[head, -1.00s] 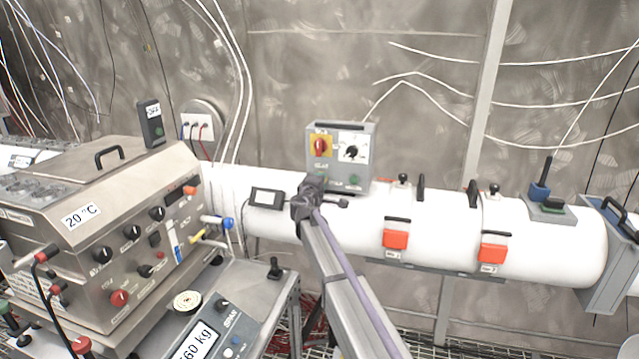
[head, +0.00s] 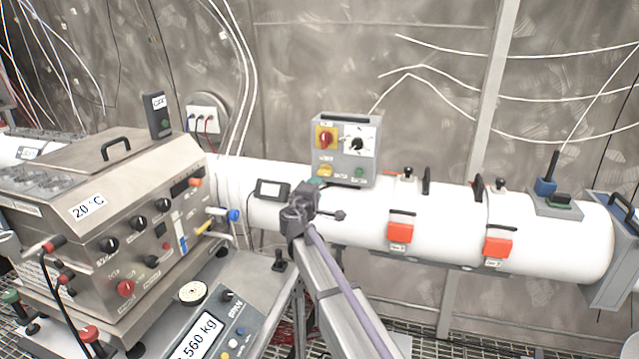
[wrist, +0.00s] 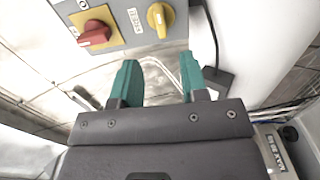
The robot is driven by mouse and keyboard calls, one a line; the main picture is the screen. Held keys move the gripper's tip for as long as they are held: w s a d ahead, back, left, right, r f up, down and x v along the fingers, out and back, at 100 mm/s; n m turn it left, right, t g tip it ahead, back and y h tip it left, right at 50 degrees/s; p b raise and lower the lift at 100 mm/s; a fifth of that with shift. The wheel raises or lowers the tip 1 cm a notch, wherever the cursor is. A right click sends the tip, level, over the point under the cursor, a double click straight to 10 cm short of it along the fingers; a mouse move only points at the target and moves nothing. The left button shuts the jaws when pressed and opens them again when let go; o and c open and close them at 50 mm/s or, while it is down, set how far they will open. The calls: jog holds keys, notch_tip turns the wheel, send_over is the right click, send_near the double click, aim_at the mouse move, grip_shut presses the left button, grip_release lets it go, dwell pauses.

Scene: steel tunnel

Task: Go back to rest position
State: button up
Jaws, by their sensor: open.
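My gripper shows in the wrist view (wrist: 158,78) with its two green fingers apart and nothing between them. In the head view its dark wrist is in front of the white tube (head: 365,213), and only a bit of green fingertip shows near the bottom of the grey control box (head: 345,150). The box carries a red switch on a yellow plate (head: 325,138), a black knob on a white plate (head: 358,139) and a yellow knob (head: 325,170). In the wrist view the red switch (wrist: 94,34) and yellow knob (wrist: 159,19) are ahead of the fingers, apart from them.
A small black display (head: 271,190) is on the tube, left of my gripper. Two orange-red latches (head: 400,229) (head: 497,241) are to the right. A steel instrument (head: 95,235) labelled 20 °C and a scale (head: 215,325) stand at the left. Cables hang along the metal wall.

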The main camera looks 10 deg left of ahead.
jog(key=s+d+f+m+g+y, duration=0.1)
jog(key=s+d+f+m+g, duration=0.4)
jog(key=s+d, duration=0.4)
jog(key=s+d+f+m+g+y, duration=0.1)
jog(key=s+d+f+m+g, duration=0.4)
jog(key=s+d, duration=0.5)
jog(key=s+d+f+m+g+y, duration=0.1)
jog(key=s+d+f+m+g, duration=0.4)
jog(key=s, duration=1.4)
jog(key=d+f+g, duration=0.2)
jog(key=d, duration=0.2)
jog(key=shift+s+d+m+g, duration=0.35)
jog(key=shift+m+g, duration=0.05)
jog(key=shift+f, duration=0.1)
